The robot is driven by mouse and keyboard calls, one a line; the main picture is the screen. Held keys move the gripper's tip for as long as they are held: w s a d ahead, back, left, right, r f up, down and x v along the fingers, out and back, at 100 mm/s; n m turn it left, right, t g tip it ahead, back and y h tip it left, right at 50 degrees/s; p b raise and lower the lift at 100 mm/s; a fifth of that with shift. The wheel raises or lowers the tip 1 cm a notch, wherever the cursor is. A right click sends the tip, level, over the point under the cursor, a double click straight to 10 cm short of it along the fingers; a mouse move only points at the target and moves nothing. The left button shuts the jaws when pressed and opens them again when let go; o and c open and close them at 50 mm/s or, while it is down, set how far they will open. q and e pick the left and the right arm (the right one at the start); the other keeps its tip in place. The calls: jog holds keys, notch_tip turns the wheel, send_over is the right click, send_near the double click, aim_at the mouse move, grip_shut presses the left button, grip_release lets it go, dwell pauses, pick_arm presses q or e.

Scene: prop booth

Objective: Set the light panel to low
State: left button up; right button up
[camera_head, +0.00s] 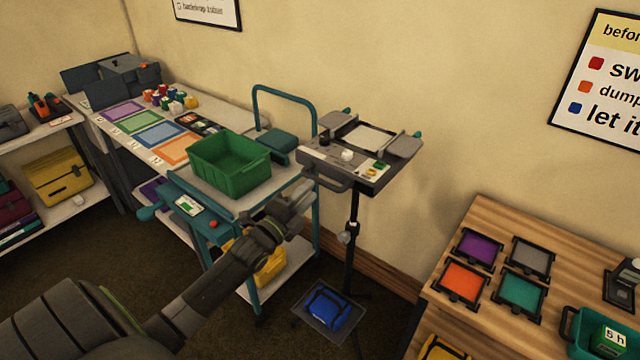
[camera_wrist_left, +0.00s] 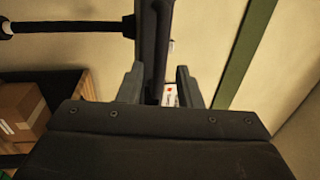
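The light panel (camera_head: 388,178) is a dark box on a black stand, with a pale square face (camera_head: 368,138) and side flaps. Its front edge carries a white knob (camera_head: 347,155), a dark knob (camera_head: 324,141) and a small label plate with green and yellow marks (camera_head: 374,170). A dark handle (camera_head: 325,180) sticks out at its front left. My left gripper (camera_head: 304,197) is just below and left of that handle. In the left wrist view its fingers (camera_wrist_left: 160,88) stand apart, with a dark upright bar showing between them; contact is unclear. The panel's setting is too small to read. My right gripper is out of view.
A teal cart (camera_head: 210,228) with a green bin (camera_head: 230,170) stands left of the panel, close under my left arm. A blue bag (camera_head: 327,308) lies below the stand. A wooden table (camera_head: 480,215) with coloured frames is at right.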

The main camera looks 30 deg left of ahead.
aim_at(320, 179)
pick_arm(q)
jog(key=shift+p+x, duration=0.3)
jog(key=shift+x, duration=2.4)
jog(key=shift+f, duration=0.1)
grip_shut()
